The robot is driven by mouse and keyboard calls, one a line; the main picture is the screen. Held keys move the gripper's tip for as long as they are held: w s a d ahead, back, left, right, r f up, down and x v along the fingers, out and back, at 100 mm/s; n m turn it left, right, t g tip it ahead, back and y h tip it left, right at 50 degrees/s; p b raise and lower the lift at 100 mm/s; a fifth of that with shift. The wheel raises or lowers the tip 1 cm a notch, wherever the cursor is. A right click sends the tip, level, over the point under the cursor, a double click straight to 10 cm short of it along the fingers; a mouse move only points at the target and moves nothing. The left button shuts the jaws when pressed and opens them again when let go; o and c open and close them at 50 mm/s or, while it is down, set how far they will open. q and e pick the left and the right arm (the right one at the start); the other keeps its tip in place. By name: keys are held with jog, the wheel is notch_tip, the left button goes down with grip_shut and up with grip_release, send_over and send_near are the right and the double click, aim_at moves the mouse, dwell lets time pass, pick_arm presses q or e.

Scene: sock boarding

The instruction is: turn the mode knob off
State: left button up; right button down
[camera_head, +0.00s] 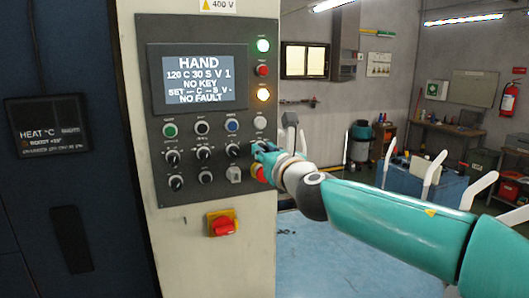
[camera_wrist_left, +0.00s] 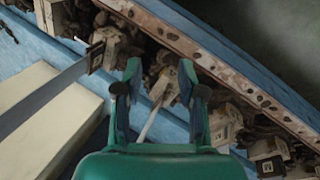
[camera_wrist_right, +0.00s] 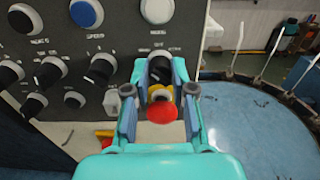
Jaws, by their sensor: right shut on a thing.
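The grey control panel (camera_head: 195,205) stands on a cream cabinet, with a screen (camera_head: 198,78) reading HAND and NO FAULT. My right gripper (camera_head: 262,150) is at the right end of the upper knob row. In the right wrist view, its fingers (camera_wrist_right: 159,88) are closed around a black knob (camera_wrist_right: 159,66), partly hidden between them; I cannot read its label. The red mushroom button (camera_wrist_right: 162,111) on a yellow collar lies just below that knob. My left gripper (camera_wrist_left: 160,92) shows only in the left wrist view, open, with nothing clearly gripped.
Several other black knobs (camera_head: 172,157) and a row of push buttons (camera_head: 170,130) crowd the panel. A red switch on a yellow plate (camera_head: 222,225) sits below. Beneath the left gripper are several cream blocks with tags (camera_wrist_left: 269,147) and a rail with holes (camera_wrist_left: 215,65).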

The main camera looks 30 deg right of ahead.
jog(key=shift+f+m+b, duration=0.15)
jog(key=shift+m+b, duration=1)
jog(key=shift+m, duration=0.25)
jog(key=m+b, duration=0.1)
jog(key=m, duration=0.2)
jog(key=shift+b, duration=0.4)
jog(key=shift+m+b, duration=0.55)
jog(key=shift+m, duration=0.85)
jog(key=c, duration=1)
grip_release()
jog(key=shift+d, duration=0.1)
jog(key=shift+o, duration=0.2)
jog(key=shift+s, duration=0.1)
